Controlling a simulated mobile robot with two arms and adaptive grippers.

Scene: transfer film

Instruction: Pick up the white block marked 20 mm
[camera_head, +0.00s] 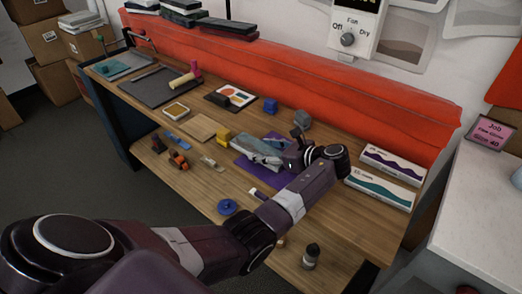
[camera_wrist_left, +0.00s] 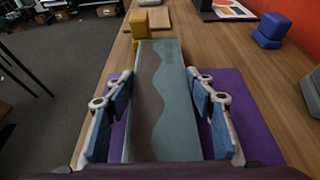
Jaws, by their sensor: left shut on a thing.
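My left gripper (camera_head: 276,158) is shut on a long flat block with a grey-teal wavy face (camera_wrist_left: 160,85). In the left wrist view the blue-padded fingers (camera_wrist_left: 160,110) lie along both sides of it. In the head view this block (camera_head: 256,149) is partly hidden by my gripper, over a purple mat (camera_head: 244,168). I see no 20 mm mark on it. Two white blocks lie on the bench to the right, one with a purple wave (camera_head: 393,162), one with a teal wave (camera_head: 379,188). Their small print is too small to read surely. My right gripper is not in view.
A yellow block (camera_head: 223,136) and a wooden board (camera_head: 200,127) lie to the left of the mat. A blue block (camera_head: 270,105) and a grey item (camera_head: 302,119) stand behind it. A blue ring (camera_head: 227,207) and a dark bottle (camera_head: 311,255) are near the front.

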